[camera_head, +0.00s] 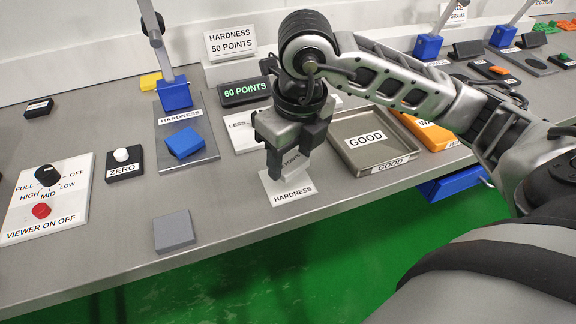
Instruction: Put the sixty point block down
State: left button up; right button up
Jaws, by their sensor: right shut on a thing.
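I cannot tell whether the block touches the card. A dark display (245,91) behind reads 60 POINTS in green. My left gripper is not in view.
A GOOD tray (357,116) stands right of the gripper, with an orange tray (437,134) beyond. To the left are a blue block (185,142) on the HARDNESS stand's base, a grey block (174,231), a ZERO button (122,155) and a knob panel (70,190). The front tabletop is mostly clear.

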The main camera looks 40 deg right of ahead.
aim_at(290, 161)
jog(key=f, duration=0.4)
jog(key=shift+w, duration=0.4)
jog(key=shift+f, duration=0.15)
jog(key=o, duration=0.5)
jog(key=shift+f, duration=0.1)
jog(key=o, duration=0.5)
jog(key=shift+c, duration=0.2)
